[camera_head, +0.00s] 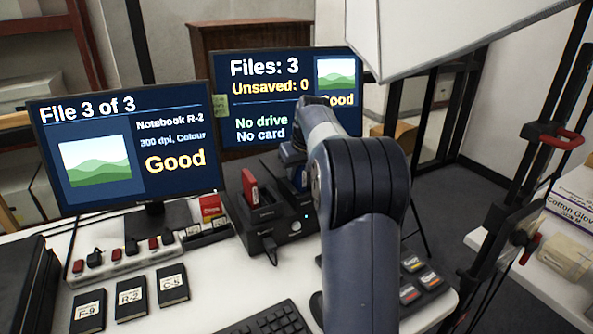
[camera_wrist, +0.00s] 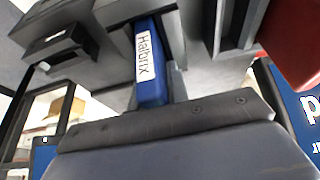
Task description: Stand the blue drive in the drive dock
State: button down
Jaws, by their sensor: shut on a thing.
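The blue drive, labelled Halbrix (camera_wrist: 150,85), shows upright between my gripper's fingers in the wrist view. My gripper (camera_head: 293,155) is shut on it. In the head view the gripper is over the right part of the black drive dock (camera_head: 268,238), and my arm hides much of that side. A red drive (camera_head: 250,188) stands in the dock's left slot. Whether the blue drive's lower end is inside the right slot or just above it, I cannot tell. The right monitor (camera_head: 240,112) reads "No drive" and "No card".
A power strip (camera_head: 122,258) with several plugs, black labelled boxes (camera_head: 131,305) and a keyboard (camera_head: 265,320) lie in front. A button pad (camera_head: 421,285) is at right. A white panel (camera_head: 450,30) hangs above right.

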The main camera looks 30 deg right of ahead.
jog(key=shift+f, duration=0.3)
jog(key=c, duration=1.3)
grip_release()
jog(key=shift+r, duration=0.1)
jog(key=p+v, duration=0.1)
jog(key=v, duration=0.9)
jog(key=shift+s+r+p, duration=0.25)
jog(key=shift+r+p, duration=0.05)
jog(key=shift+p, duration=0.05)
jog(key=shift+f, duration=0.1)
jog(key=b+x, duration=0.2)
jog(key=x, duration=0.9)
jog(key=shift+r+p, duration=0.3)
jog(key=shift+r, duration=0.35)
